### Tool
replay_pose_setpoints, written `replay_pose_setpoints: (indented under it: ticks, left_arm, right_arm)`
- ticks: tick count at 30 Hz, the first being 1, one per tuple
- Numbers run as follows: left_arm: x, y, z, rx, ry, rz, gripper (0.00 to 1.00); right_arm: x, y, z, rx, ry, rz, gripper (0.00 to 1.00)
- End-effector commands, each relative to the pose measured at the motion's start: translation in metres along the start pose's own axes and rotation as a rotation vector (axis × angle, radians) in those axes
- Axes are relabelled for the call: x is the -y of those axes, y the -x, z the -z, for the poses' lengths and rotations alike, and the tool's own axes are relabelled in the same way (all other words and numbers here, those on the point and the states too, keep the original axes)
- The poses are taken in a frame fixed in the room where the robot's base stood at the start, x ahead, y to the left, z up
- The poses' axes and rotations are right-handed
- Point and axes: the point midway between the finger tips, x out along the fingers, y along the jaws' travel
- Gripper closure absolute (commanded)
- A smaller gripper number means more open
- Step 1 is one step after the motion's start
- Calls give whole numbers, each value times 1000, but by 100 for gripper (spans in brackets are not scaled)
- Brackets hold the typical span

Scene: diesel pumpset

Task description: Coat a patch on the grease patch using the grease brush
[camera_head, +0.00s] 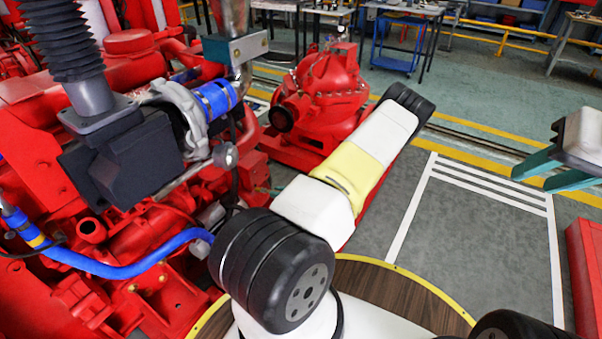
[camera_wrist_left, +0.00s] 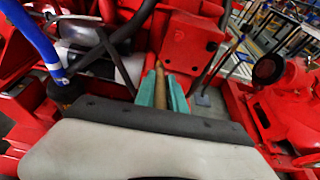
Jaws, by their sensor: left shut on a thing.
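My left gripper (camera_wrist_left: 162,90) shows in the left wrist view, with its teal fingers shut on a narrow tan-brown piece, which looks like the handle of the grease brush (camera_wrist_left: 160,82). The piece points away from the camera towards red machine parts. I cannot make out its bristle end or whether it touches anything. In the head view I cannot make out the left gripper; my left arm covers part of the scene. My right gripper (camera_head: 533,179) is at the right edge of the head view, with teal fingers apart and nothing between them. I cannot pick out the grease patch.
The red engine (camera_head: 130,230) with a blue hose (camera_head: 120,268) fills the left of the head view. A red pump (camera_head: 325,90) stands behind my left arm. A blue trolley (camera_head: 405,40) and benches are at the back.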

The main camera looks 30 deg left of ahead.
Motion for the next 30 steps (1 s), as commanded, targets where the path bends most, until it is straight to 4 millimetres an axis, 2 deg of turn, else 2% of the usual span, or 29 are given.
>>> replay_pose_setpoints:
  ticks: [25,30]
  left_arm:
    - [0,-15,-5,0,0,0,100]
    - [8,-15,-5,0,1,1,100]
  right_arm:
    - [0,0,0,0,0,0,64]
    - [0,0,0,0,0,0,64]
